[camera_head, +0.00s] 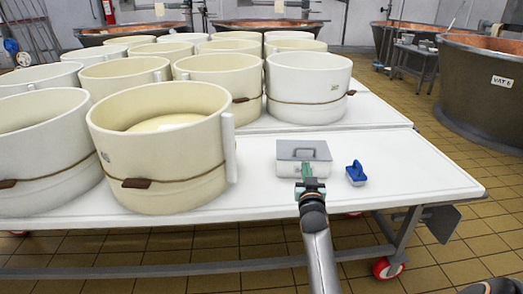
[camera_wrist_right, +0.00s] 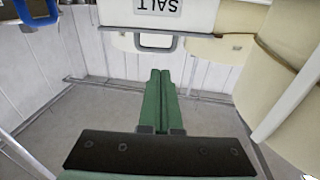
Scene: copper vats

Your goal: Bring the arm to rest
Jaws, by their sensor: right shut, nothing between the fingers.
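My right gripper (camera_head: 309,172) is shut and empty, with its green fingers pressed together. In the head view it overlaps the front of a pale box with a grey lid and handle (camera_head: 302,153). The right wrist view shows the shut fingertips (camera_wrist_right: 160,75) just short of the box's metal front handle. There the box (camera_wrist_right: 115,14) carries a label reading SALT, seen upside down. Whether the fingers touch the box cannot be told. My left gripper is not in view.
Large cream moulds with cords (camera_head: 165,150) crowd the left and back of the white table (camera_head: 410,165). A blue-handled brush (camera_head: 355,173) lies right of the box. Copper vats (camera_head: 480,90) stand at the right and back. Tiled floor is open to the right.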

